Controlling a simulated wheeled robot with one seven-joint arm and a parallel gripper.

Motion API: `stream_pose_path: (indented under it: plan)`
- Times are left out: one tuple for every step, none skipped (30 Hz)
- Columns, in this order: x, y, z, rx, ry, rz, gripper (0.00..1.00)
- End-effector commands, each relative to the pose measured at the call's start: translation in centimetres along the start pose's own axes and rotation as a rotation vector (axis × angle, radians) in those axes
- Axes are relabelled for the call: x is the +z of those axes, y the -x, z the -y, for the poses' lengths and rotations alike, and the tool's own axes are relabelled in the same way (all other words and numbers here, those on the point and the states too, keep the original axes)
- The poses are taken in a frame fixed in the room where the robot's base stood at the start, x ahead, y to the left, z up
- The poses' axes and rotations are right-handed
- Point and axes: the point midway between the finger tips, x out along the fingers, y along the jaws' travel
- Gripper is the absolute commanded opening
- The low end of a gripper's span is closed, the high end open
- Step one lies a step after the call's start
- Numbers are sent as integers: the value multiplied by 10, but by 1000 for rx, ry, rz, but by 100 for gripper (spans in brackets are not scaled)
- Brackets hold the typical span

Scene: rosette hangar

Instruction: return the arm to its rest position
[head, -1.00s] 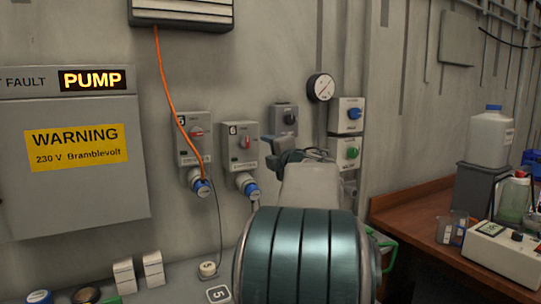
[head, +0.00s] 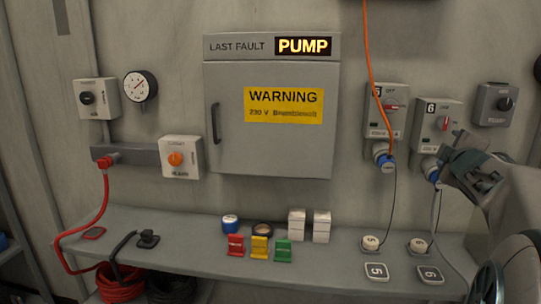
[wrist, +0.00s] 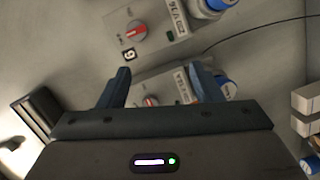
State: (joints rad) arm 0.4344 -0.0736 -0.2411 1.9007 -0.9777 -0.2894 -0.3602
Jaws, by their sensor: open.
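My gripper (head: 468,165) is at the right of the head view, with the arm reaching in from the right edge. It is in front of the wall beside the lower right of switch box 6 (head: 431,112). In the wrist view my gripper (wrist: 162,80) has its two dark blue fingers spread apart with nothing held between them. Behind them are two grey switch boxes with red knobs (wrist: 137,30), seen tilted. I cannot tell the exact gap to the wall.
A grey shelf (head: 190,246) runs below, with red, yellow and green blocks (head: 259,248) and white boxes (head: 297,224). Switch box 5 (head: 387,106) has an orange cable (head: 369,50) hanging to it. A warning cabinet (head: 268,165) is on the wall. Free air lies before the cabinet.

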Motion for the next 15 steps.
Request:
stream_pose_path:
  plan:
    - [-15,12,16,-47,-105,35,59]
    - [-20,18,29,-79,-166,63,59]
    - [-28,29,47,-126,-247,101,59]
    - [-33,37,62,-165,-305,131,59]
    - [-39,47,77,-206,-361,163,59]
    - [-46,62,98,-266,-431,205,59]
    - [-53,74,115,-314,-480,238,59]
    - [-58,87,131,-363,-526,272,59]
    - [-66,106,154,-432,-583,320,59]
    - [-71,122,170,-484,-621,358,59]
    - [-76,137,187,-537,-655,394,59]
    - [-83,159,207,-605,-694,445,59]
    - [-86,176,221,-654,-720,481,59]
    - [-90,192,234,-702,-740,518,59]
    - [-94,213,249,-762,-763,565,59]
